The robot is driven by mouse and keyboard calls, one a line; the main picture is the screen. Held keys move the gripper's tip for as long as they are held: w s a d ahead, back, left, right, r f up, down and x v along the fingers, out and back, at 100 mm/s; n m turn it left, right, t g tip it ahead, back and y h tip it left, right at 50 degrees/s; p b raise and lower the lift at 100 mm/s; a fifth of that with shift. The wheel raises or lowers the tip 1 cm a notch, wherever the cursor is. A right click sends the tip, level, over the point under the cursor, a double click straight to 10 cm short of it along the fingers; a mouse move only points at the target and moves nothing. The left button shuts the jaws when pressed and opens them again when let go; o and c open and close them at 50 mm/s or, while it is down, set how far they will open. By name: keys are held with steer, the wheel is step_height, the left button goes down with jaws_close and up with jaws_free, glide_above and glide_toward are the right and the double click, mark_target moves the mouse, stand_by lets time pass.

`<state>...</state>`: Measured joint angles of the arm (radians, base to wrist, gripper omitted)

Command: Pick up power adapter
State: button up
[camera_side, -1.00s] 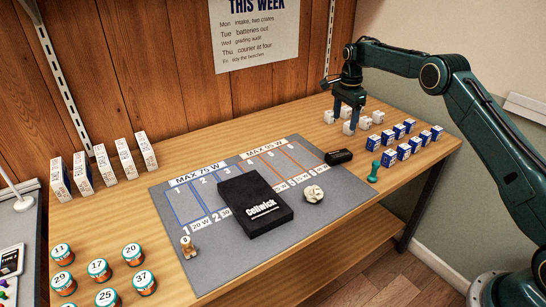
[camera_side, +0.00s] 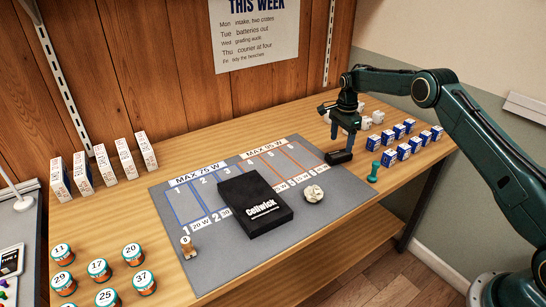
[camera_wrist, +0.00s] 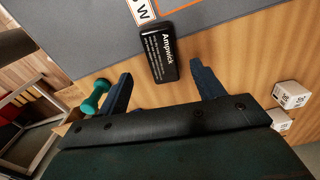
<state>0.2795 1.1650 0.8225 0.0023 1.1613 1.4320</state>
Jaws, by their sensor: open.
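A small black block (camera_side: 339,158) with white lettering lies at the right edge of the grey mat (camera_side: 230,265) in the side view. In the wrist view this block (camera_wrist: 160,54) reads "Ampwick". It looks like the power adapter, though its small print is unreadable. My gripper (camera_side: 342,137) is just above it, fingers pointing down. In the wrist view my gripper (camera_wrist: 160,72) is open and empty, with one finger on each side of the block and a gap at both sides. From the side I cannot tell whether the fingertips reach its height.
White cubes (camera_side: 366,122) stand behind my gripper, partly hidden. A teal peg-like piece (camera_side: 373,171) and rows of blue-and-white boxes (camera_side: 404,151) stand to the right. A black "Cellwick" box (camera_side: 255,207) and a crumpled pale ball (camera_side: 314,193) are on the mat.

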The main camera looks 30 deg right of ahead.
mark_target(339, 153)
steer(key=shift+f, duration=0.2)
steer(key=shift+w+d+f, duration=0.1)
steer(key=shift+d+f, duration=0.05)
steer(key=shift+f, duration=2.4)
steer(key=c, duration=1.2)
